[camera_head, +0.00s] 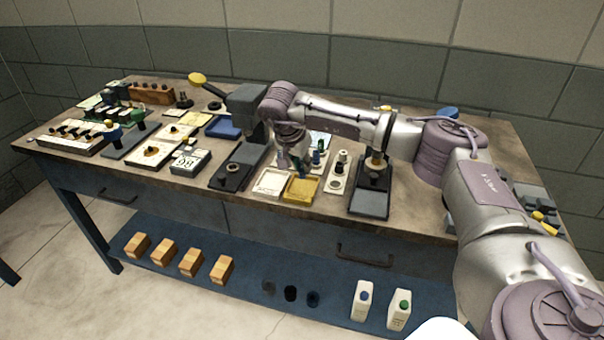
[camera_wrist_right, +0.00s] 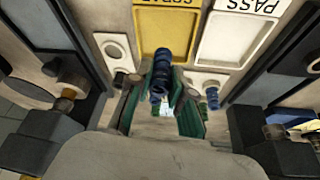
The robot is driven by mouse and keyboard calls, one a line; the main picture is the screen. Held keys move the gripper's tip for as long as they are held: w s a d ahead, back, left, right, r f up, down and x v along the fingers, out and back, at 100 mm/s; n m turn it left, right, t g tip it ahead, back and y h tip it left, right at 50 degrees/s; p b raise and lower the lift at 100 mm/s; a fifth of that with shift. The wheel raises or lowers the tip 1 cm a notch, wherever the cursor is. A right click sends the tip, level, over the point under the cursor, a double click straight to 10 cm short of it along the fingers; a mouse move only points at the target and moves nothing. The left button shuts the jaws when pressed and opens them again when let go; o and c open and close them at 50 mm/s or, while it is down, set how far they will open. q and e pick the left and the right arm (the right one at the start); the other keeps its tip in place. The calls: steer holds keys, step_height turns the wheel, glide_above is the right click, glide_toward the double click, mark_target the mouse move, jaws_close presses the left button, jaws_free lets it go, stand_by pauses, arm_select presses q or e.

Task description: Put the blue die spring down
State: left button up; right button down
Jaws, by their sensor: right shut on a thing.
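The blue die spring (camera_wrist_right: 161,68) is upright or nearly so between the green-padded fingers of my right gripper (camera_wrist_right: 158,98), which is shut on it. In the head view my right gripper (camera_head: 300,162) is low over the bench, just behind the yellow SCRAP tray (camera_head: 301,190) and the white PASS tray (camera_head: 270,183). In the wrist view the spring overlaps the near edge of the SCRAP tray (camera_wrist_right: 168,30); whether its end touches anything is hidden. The PASS tray (camera_wrist_right: 238,35) lies beside it. My left gripper is not in view.
A second blue spring (camera_wrist_right: 212,98) stands near a white plate beside my gripper. A white plate with round fittings (camera_head: 338,180) and a dark press-like stand (camera_head: 370,195) are to the right. A dark device (camera_head: 238,165) stands left. The bench is crowded here; its front strip is narrow.

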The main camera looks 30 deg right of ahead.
mark_target(301, 173)
step_height(301, 173, down, 4)
steer(key=shift+s+r+p, duration=0.1)
steer(key=shift+r+p, duration=0.15)
steer(key=shift+p, duration=0.15)
steer(key=shift+f, duration=0.15)
steer(key=shift+f, duration=0.1)
steer(key=shift+f, duration=0.15)
steer(key=c, duration=1.1)
jaws_free()
steer(key=shift+o, duration=0.2)
